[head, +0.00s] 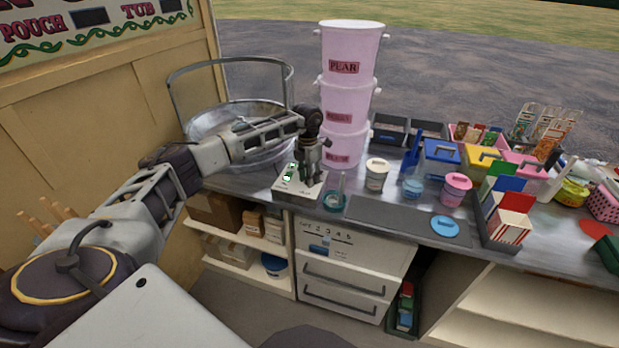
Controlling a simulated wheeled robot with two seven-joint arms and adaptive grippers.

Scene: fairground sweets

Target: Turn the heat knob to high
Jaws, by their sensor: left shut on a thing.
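A small pale control panel (286,187) lies on the counter in front of the large metal bowl (205,122). Green markings (287,177) show on its left part. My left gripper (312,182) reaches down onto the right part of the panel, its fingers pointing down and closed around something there. The heat knob itself is hidden by the fingers, so its setting cannot be read. My right gripper is not in view.
A tall stack of pink tubs (348,95) stands just behind my left gripper. A glass jar (334,198) and a white tub (376,176) stand close on its right. Coloured boxes (441,153) crowd the right side. A grey mat (385,214) lies in front.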

